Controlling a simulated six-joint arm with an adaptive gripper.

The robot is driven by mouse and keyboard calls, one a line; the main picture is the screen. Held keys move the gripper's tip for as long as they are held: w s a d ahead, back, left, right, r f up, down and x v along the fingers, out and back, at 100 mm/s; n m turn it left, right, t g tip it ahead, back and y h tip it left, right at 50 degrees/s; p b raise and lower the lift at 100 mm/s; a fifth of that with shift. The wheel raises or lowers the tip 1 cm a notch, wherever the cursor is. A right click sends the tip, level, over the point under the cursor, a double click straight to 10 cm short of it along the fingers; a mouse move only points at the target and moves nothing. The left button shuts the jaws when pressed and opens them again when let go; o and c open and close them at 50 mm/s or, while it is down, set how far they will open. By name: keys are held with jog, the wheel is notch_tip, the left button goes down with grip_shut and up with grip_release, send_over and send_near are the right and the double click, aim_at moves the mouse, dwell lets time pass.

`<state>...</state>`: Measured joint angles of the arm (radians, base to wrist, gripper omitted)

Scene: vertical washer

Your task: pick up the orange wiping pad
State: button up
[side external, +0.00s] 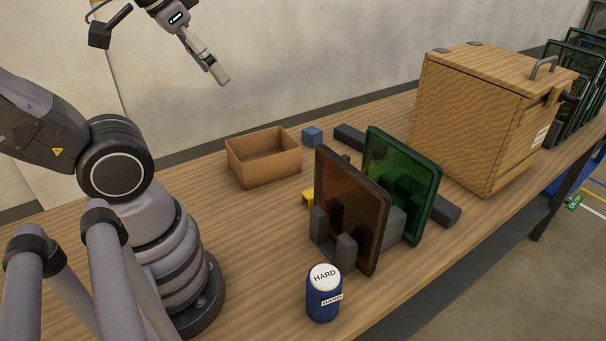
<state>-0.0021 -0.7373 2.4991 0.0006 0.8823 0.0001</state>
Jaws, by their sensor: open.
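A small yellow-orange piece (307,198) lies on the table just left of the brown glass panel, which hides part of it. It may be the orange wiping pad, but I cannot tell for sure; no other orange pad shows. My gripper (220,76) is high at the top of the view, seen from the side, against the wall. It is open and empty, well above and to the left of the yellow-orange piece.
An open cardboard box (262,165) and a blue block (312,136) are behind the piece. Brown (352,210) and green (402,170) framed panels stand upright in grey holders. A blue "HARD" canister (323,300) is in front. A wooden cabinet (465,130) stands right.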

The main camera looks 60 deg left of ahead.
aim_at(346, 156)
jog(key=w+a+f+t, duration=0.15)
jog(key=w+f, duration=0.25)
jog(key=w, duration=0.4)
jog(key=w+a+f+n+t+y, duration=0.1)
jog(key=w+a+f, duration=0.15)
jog(key=w, duration=0.55)
jog(key=w+a+f+t, duration=0.15)
jog(key=w+f, duration=0.25)
jog(key=w, duration=0.4)
jog(key=w+a+f+n+t+y, duration=0.1)
jog(key=w+a+f+t, duration=0.15)
jog(key=f, duration=0.85)
jog(key=w+a+f+t+y, duration=0.1)
jog(key=a+f, duration=0.3)
jog(key=f, duration=0.8)
jog(key=x, duration=0.8)
jog(key=shift+x, duration=2.6)
jog(key=shift+d, duration=0.15)
grip_shut()
